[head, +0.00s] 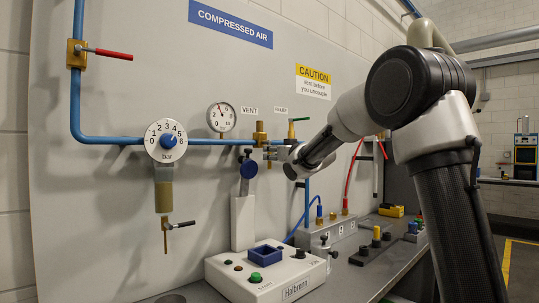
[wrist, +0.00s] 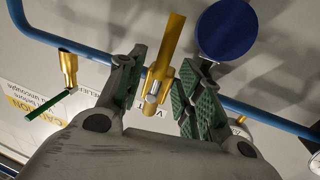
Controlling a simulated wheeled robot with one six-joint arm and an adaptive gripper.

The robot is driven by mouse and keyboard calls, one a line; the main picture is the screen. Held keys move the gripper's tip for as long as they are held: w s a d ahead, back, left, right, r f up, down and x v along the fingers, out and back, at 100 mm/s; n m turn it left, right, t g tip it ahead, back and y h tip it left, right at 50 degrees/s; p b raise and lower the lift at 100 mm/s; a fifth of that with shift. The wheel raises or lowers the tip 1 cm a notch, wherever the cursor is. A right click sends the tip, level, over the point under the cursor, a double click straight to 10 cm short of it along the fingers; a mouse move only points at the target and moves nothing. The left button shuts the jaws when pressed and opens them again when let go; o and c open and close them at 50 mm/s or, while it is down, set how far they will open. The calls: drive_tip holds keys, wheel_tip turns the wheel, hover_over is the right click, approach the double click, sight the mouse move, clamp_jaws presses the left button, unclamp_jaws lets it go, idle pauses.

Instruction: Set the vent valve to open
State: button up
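The vent valve (head: 260,132) is a brass fitting on the blue pipe, below the VENT label. In the wrist view its yellow lever (wrist: 170,45) runs from the brass body across the pipe, away from the partly hidden VENT label. My gripper (wrist: 160,90) is open, with one green-padded finger on each side of the valve. Gaps show between the fingers and the valve, and nothing is held. In the head view my gripper (head: 272,153) is at the pipe just right of the valve, and the lever is hard to make out there.
The relief valve (head: 291,128) with a green handle is just right of the vent valve and shows in the wrist view (wrist: 68,70). A blue round knob (wrist: 228,30) is close to one finger. A gauge (head: 222,117) is left; a control box (head: 220,272) stands below.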

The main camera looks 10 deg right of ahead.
drive_tip(key=shift+x, duration=1.45)
clamp_jaws()
drive_tip(key=shift+w+d+r+n+y, duration=0.35)
drive_tip(key=shift+d+r+n+y, duration=0.3)
drive_tip(key=shift+n, duration=2.7)
drive_tip(key=shift+w+d+r+n+y, duration=0.35)
drive_tip(key=shift+d+r+n+y, duration=0.3)
drive_tip(key=shift+n, duration=2.65)
drive_tip(key=shift+w+d+r+n+y, duration=0.5)
drive_tip(key=shift+n+y, duration=0.3)
drive_tip(key=shift+n, duration=2.55)
drive_tip(key=shift+s+a+r, duration=0.1)
drive_tip(key=shift+s, duration=0.1)
